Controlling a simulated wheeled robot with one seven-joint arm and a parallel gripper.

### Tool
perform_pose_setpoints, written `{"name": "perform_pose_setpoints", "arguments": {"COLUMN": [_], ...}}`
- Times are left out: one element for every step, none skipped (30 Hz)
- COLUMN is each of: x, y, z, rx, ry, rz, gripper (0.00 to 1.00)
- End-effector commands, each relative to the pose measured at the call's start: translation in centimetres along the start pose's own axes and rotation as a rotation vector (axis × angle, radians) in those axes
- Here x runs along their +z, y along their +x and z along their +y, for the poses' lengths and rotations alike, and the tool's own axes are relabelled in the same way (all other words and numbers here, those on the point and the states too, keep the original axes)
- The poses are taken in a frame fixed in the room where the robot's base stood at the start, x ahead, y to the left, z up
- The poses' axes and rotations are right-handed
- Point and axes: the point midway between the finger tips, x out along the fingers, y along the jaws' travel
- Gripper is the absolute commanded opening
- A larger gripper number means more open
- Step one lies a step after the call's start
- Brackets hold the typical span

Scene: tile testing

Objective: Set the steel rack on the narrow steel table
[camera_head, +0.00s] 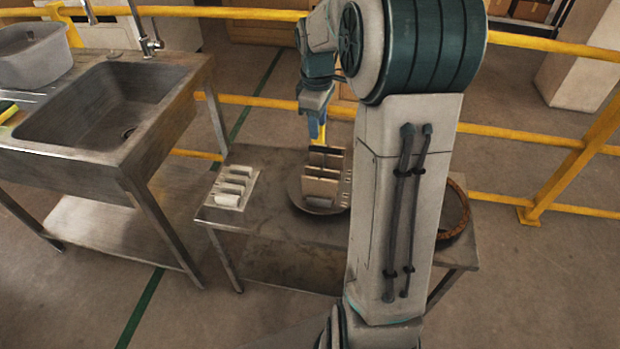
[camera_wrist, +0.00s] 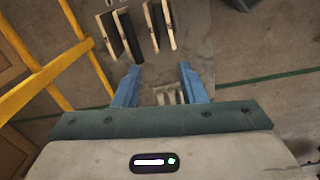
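The narrow steel table (camera_head: 275,226) stands in the middle of the head view. Several upright tiles (camera_head: 322,180) stand close together on it, over a dark round dish (camera_head: 296,196); they also show at the top of the wrist view (camera_wrist: 137,32). A pale strip with slots, perhaps part of the steel rack (camera_head: 346,188), shows beside them; my arm hides some of it. I cannot tell whether it rests on the dish or the table. My gripper (camera_head: 317,130) is above the far side of the tiles. In the wrist view its blue fingers (camera_wrist: 160,85) are apart with nothing held.
A pale plate with several white rolls (camera_head: 235,187) lies on the table's left end. A brown woven ring (camera_head: 455,211) is at the right end. A steel sink (camera_head: 100,105) stands left. Yellow railings (camera_head: 255,100) run behind the table.

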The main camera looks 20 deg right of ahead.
Motion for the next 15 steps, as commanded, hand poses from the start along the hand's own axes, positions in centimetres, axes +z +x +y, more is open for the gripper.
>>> {"name": "perform_pose_setpoints", "arguments": {"x": [-0.1, 0.0, 0.1, 0.3, 0.5, 0.8, 1.0, 1.3, 1.7, 2.1, 2.5, 2.9, 3.3, 3.7, 4.2], "y": [-1.1, -1.6, -2.1, -2.5, -2.8, -3.1, -3.3, -3.5, -3.7, -3.8, -3.8, -3.8, -3.8, -3.7, -3.5], "z": [-2.2, -3.4, -5.0, -6.1, -7.3, -8.9, -10.0, -11.2, -12.7, -13.8, -14.9, -16.3, -17.3, -18.3, -19.4], "rx": [0.018, 0.027, 0.037, 0.043, 0.05, 0.058, 0.062, 0.065, 0.069, 0.072, 0.073, 0.073, 0.071, 0.069, 0.065], "ry": [0.046, 0.084, 0.134, 0.171, 0.21, 0.26, 0.298, 0.337, 0.387, 0.425, 0.463, 0.512, 0.549, 0.584, 0.627], "rz": [0.003, 0.006, 0.011, 0.015, 0.021, 0.031, 0.038, 0.047, 0.059, 0.069, 0.08, 0.094, 0.105, 0.116, 0.13], "gripper": [0.37, 0.37, 0.37, 0.37, 0.37, 0.37, 0.37, 0.37, 0.37, 0.37, 0.37, 0.37, 0.37, 0.37, 0.37]}}
